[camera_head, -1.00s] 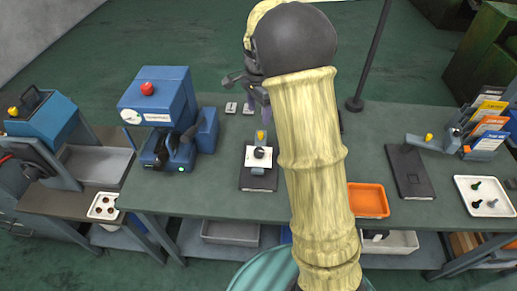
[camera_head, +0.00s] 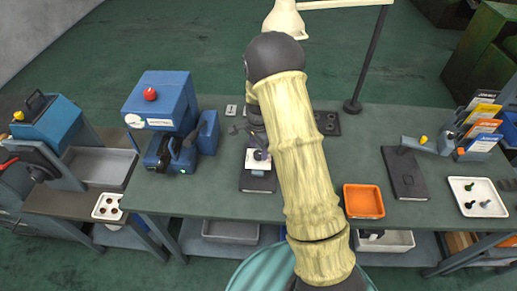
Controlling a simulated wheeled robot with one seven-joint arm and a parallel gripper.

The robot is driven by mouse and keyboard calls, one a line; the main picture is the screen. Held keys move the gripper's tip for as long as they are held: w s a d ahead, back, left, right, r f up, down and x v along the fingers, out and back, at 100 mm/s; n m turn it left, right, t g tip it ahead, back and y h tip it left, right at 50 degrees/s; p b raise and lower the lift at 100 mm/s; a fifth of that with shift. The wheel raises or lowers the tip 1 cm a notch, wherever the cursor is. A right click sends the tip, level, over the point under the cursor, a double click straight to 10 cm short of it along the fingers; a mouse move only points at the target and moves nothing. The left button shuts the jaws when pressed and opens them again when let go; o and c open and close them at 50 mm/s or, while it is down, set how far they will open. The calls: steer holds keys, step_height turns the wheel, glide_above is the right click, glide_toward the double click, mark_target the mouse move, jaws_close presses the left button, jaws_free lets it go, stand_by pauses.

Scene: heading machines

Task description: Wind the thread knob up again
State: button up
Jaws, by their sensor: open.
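A small fixture on a dark base plate (camera_head: 257,184) stands near the bench's front edge, left of my arm. It carries a white plate (camera_head: 252,164) with a black knob (camera_head: 260,155) on top. I take this for the thread knob but cannot be sure. My gripper (camera_head: 247,136) is open and empty, just behind and above the fixture. Its fingers and my arm hide the fixture's rear part. I cannot tell whether a finger touches the knob.
A blue machine with a red button (camera_head: 150,94) stands to the left. An orange tray (camera_head: 363,201) and a second dark-based fixture (camera_head: 405,174) are to the right. A white tray with several small parts (camera_head: 481,197) lies far right. A lamp post (camera_head: 370,60) rises behind.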

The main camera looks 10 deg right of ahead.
mark_target(259, 156)
steer(key=shift+f, duration=1.25)
steer(key=c, duration=1)
